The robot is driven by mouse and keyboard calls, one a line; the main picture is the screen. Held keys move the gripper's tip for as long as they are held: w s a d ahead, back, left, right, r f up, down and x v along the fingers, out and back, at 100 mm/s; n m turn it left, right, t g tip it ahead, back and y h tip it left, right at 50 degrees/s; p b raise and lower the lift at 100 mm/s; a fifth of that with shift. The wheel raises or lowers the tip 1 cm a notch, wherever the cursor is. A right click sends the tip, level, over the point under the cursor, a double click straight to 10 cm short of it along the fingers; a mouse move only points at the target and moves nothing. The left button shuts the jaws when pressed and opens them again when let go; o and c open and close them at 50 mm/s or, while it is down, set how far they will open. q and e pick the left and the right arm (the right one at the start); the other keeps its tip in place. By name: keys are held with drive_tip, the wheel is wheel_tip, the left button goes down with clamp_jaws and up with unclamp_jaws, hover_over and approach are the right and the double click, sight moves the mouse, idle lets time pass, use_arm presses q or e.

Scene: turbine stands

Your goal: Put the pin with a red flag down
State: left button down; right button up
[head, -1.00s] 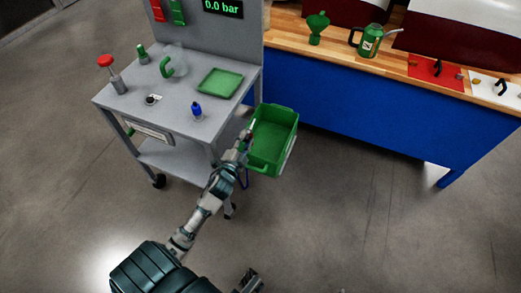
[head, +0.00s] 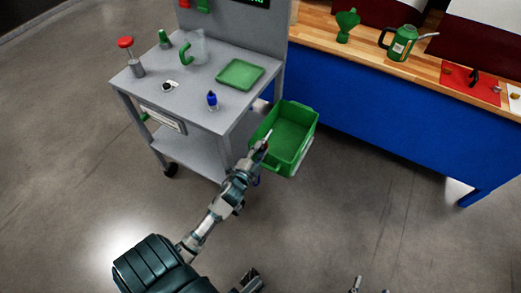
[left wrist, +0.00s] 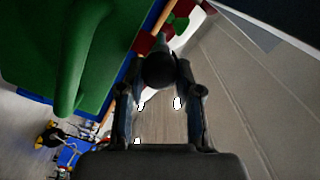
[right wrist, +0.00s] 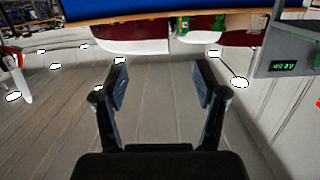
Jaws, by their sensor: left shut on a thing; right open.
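My left gripper (head: 257,153) is at the near left rim of the green bin (head: 301,157) on the cart's right side. In the left wrist view its fingers (left wrist: 158,88) are shut on a small dark, round-ended thing (left wrist: 158,70), which I take to be the pin. In the head view a thin pale tip with a little red (head: 266,142) shows at the fingertips; the flag's shape is too small to tell. The bin's green wall (left wrist: 40,50) fills the left of the left wrist view. My right gripper (right wrist: 161,85) is open and empty, with its tips at the bottom of the head view.
A blue-sided workbench (head: 385,105) holds a green funnel (head: 346,25) and a green can (head: 401,43). The floor in front is clear.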

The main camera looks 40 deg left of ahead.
use_arm(q)
drive_tip(key=shift+f, duration=0.4)
drive_tip(key=shift+f+b, duration=0.3)
drive_tip(key=c, duration=1.1)
unclamp_jaws()
drive_tip(key=shift+d+f, duration=0.1)
drive_tip(key=shift+o, duration=0.2)
use_arm(e)
drive_tip(key=shift+w+r+t, duration=0.15)
drive_tip(key=shift+r+t, duration=0.25)
drive_tip(key=shift+r, duration=0.15)
use_arm(q)
drive_tip(key=shift+r, duration=0.25)
use_arm(e)
drive_tip(key=shift+a, duration=0.1)
